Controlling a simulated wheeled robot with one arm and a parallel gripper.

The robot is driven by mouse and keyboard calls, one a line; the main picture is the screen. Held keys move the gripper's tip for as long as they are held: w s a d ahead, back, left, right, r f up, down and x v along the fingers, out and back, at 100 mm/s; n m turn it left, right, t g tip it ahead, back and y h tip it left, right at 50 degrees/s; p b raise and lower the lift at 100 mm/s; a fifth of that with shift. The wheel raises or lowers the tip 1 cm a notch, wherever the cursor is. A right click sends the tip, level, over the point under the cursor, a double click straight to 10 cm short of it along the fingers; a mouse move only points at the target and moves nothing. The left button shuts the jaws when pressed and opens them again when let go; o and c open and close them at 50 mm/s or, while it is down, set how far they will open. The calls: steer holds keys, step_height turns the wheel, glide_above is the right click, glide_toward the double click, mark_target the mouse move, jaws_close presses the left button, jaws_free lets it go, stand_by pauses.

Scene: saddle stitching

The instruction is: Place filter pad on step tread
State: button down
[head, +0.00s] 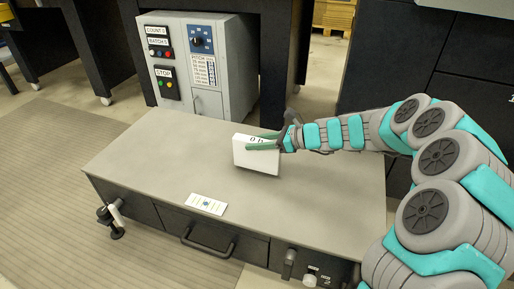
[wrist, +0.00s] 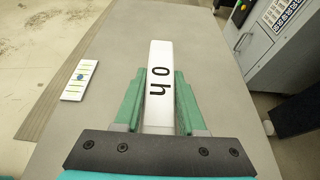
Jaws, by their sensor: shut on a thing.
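The filter pad appears to be the white block (head: 256,158) with black characters on its narrow edge. It also shows in the wrist view (wrist: 159,65), where the edge reads "0 h". My gripper (head: 263,142) comes in from the right, and its green fingers are shut on the block's sides; the gripper also shows in the wrist view (wrist: 158,88). The step tread seems to be the broad grey top (head: 160,160) of the low dark unit. The block is upright over its middle; I cannot tell whether it touches the surface.
A small white card with coloured marks (head: 207,204) lies near the tread's front edge. A grey control cabinet (head: 205,60) with knobs and buttons stands behind. The tread's left part is clear.

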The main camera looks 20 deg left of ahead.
steer(key=shift+f, duration=0.85)
steer(key=shift+r, duration=0.1)
steer(key=shift+c, duration=2.4)
jaws_free()
steer(key=w+p+v, duration=0.1)
steer(key=v, duration=1.1)
steer(key=shift+s, duration=0.45)
